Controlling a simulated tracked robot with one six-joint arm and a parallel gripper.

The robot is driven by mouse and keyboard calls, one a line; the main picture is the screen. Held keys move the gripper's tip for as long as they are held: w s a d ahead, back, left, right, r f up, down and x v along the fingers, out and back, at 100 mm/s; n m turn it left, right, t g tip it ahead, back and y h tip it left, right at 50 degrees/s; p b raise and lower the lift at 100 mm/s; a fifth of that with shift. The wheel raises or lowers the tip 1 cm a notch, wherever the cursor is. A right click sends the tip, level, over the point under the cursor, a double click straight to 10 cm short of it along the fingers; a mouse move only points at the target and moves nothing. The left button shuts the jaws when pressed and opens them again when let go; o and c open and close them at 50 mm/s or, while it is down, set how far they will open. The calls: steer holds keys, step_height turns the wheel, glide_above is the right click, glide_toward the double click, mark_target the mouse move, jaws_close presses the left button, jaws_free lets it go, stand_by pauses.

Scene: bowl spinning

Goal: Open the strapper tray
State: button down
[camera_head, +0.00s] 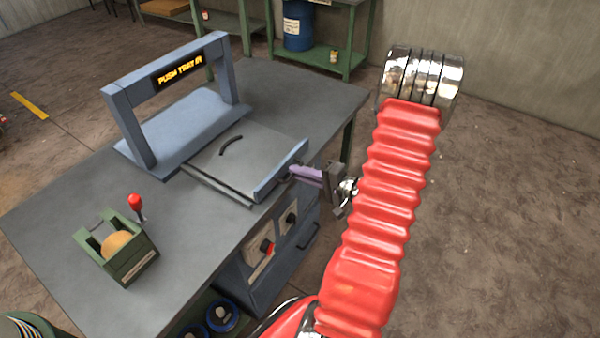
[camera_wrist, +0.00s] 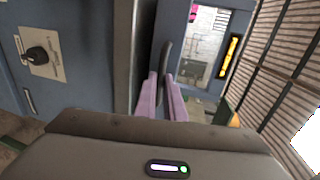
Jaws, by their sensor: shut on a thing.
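The strapper (camera_head: 175,110) is a blue-grey arch on a workbench, with a lit yellow sign. Its grey tray (camera_head: 225,172) lies in front of the arch, pulled out toward the bench edge, with a blue front panel (camera_head: 280,172). My gripper (camera_head: 294,172), with purple fingers, is at the outer side of that panel. In the wrist view my gripper (camera_wrist: 162,80) is shut on a dark curved tray handle (camera_wrist: 166,50) on the blue panel. In the head view the held handle is hidden.
A green box (camera_head: 118,250) with a red-knobbed lever (camera_head: 136,203) stands on the workbench (camera_head: 55,215). A blue cabinet with knobs (camera_head: 270,255) is below the tray. Behind are green shelves with a blue barrel (camera_head: 298,25). The floor at right is clear.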

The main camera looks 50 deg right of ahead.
steer(key=shift+a+f, duration=0.1)
steer(key=shift+f, duration=0.1)
steer(key=c, duration=1.8)
jaws_free()
steer(key=shift+r, duration=0.1)
steer(key=shift+c, duration=0.2)
steer(key=shift+s, duration=0.1)
steer(key=v, duration=1.3)
steer(key=shift+s, duration=0.3)
